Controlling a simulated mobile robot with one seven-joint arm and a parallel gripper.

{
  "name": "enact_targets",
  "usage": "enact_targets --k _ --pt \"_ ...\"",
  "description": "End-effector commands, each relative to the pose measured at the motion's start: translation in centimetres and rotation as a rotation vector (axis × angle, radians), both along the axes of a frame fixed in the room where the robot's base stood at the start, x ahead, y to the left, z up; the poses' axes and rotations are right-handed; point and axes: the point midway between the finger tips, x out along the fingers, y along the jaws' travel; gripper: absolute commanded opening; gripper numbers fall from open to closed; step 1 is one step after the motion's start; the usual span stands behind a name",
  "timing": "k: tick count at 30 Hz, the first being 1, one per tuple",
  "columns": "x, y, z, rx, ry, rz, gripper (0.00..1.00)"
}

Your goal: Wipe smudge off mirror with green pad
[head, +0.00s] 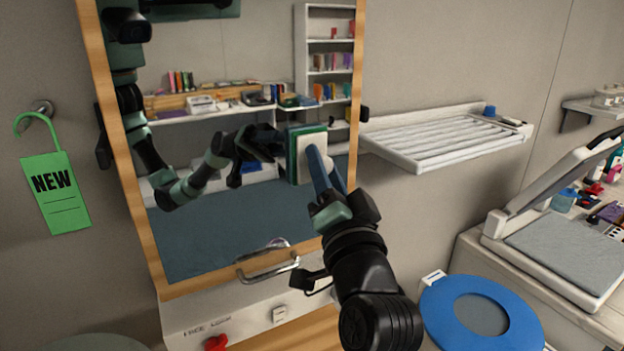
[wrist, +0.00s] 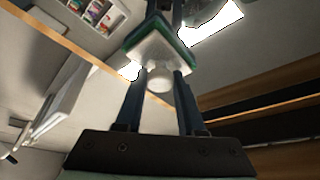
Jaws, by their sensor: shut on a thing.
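The mirror (head: 220,230) stands in a wooden frame, filling the middle of the head view. My gripper (head: 314,158) reaches up to its right part. In the wrist view, its two dark blue fingers (wrist: 159,82) are shut on the pale knob of the green pad (wrist: 160,48). The pad has a white back and a green edge. In the head view the pad (head: 303,157) is upright beside its own reflection; whether it touches the glass I cannot tell. A pale, purplish mark (head: 273,243) shows low on the mirror; it may be the smudge or a reflection.
A metal handle (head: 268,268) sits below the mirror. A white slatted rack (head: 445,140) juts from the wall on the right. A blue round lid (head: 448,312) and a cluttered counter are lower right. A green NEW tag (head: 55,190) hangs on the left.

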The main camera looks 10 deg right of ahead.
Motion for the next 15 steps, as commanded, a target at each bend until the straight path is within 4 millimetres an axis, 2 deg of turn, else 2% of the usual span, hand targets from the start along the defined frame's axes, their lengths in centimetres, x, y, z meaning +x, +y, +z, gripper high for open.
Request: enact_targets --k 7,15 --pt "-0.1 0.1 0.1 0.0 0.001 0.001 0.0" --pt "-0.7 2.5 0.2 0.0 0.004 0.005 0.0"
